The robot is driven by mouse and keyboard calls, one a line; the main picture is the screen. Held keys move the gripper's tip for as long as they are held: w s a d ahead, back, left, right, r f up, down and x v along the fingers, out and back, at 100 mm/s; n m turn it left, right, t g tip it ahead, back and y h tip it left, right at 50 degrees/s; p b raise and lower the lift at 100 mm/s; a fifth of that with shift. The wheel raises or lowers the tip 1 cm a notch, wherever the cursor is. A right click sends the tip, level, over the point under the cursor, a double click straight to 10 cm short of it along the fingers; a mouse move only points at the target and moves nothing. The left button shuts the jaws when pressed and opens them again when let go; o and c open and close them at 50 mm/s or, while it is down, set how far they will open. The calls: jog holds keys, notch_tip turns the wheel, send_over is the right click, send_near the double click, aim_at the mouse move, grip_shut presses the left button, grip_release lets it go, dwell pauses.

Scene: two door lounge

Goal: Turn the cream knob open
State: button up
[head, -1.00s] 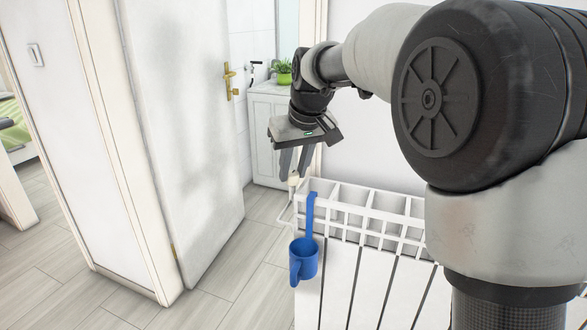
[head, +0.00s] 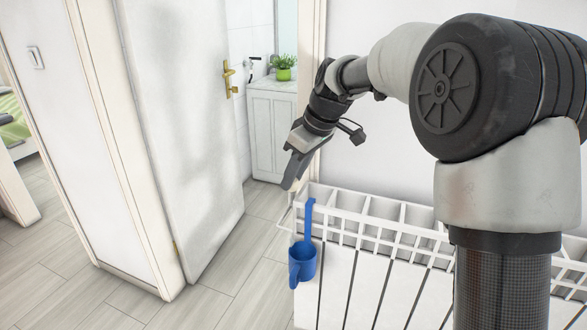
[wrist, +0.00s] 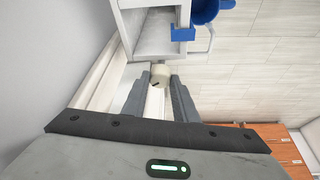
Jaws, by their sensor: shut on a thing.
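The cream knob (wrist: 160,76) is at the end of the white radiator (head: 365,214) in the wrist view. A small dark mark shows on its face. My gripper (wrist: 161,80) has one finger on each side of the knob and is shut on it. In the head view my gripper (head: 289,186) reaches down at the radiator's left end, tilted, and hides the knob there.
A blue cup-shaped container (head: 303,261) hangs on the radiator's front left by a strap, close to my gripper. A white door (head: 185,130) with a brass handle stands left. Clear floor (head: 228,262) lies between. A cabinet (head: 270,130) with a plant stands behind.

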jog(key=shift+n+g+p, duration=0.3)
jog(key=shift+n+p, duration=0.25)
jog(key=shift+n, duration=0.35)
jog(key=o, duration=1)
jog(key=shift+r, duration=0.1)
jog(key=p+v, duration=0.1)
jog(key=v, duration=0.4)
jog(key=p+v, duration=0.1)
jog(key=v, duration=0.5)
jog(key=p+v, duration=0.1)
jog(key=v, duration=0.5)
jog(key=shift+w+d, duration=0.1)
jog(key=shift+d, duration=0.25)
